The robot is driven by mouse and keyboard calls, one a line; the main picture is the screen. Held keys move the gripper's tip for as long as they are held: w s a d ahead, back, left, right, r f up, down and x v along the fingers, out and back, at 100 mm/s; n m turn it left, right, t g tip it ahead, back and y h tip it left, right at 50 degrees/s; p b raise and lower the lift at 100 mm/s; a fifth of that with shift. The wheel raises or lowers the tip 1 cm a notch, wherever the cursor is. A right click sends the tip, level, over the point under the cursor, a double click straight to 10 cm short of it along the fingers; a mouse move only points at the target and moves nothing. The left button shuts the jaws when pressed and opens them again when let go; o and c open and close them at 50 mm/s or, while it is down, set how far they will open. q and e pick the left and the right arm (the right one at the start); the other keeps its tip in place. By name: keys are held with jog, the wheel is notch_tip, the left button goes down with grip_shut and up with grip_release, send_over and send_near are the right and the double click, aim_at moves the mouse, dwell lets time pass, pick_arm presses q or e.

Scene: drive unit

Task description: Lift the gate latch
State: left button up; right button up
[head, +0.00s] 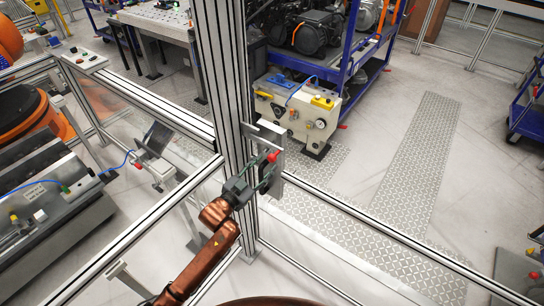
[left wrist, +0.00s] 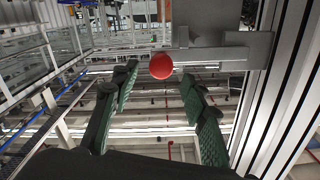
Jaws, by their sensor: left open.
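The gate latch (head: 266,133) is a grey metal piece on the aluminium gate post (head: 225,90) in the head view. It carries a red ball knob (head: 272,157). In the left wrist view the red knob (left wrist: 161,66) stands at the end of a grey latch bar (left wrist: 205,58) that runs right to the post. My left gripper (head: 266,170) is at the latch. Its green-padded fingers (left wrist: 160,80) are open, one on each side of the knob in the picture. I cannot tell whether they touch it. My right gripper is not in view.
Fence rails (head: 385,235) run from the post to both sides. A cream unit with yellow parts (head: 295,108) stands behind the latch by a blue rack (head: 350,70). A grey machine (head: 45,205) is at the left. Floor beyond the right rail is mostly clear.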

aim_at(270, 160)
pick_arm(q)
jog(key=x, duration=0.5)
jog(key=shift+w+p, duration=0.1)
jog(key=shift+p, duration=0.3)
jog(key=shift+c, duration=0.7)
grip_shut()
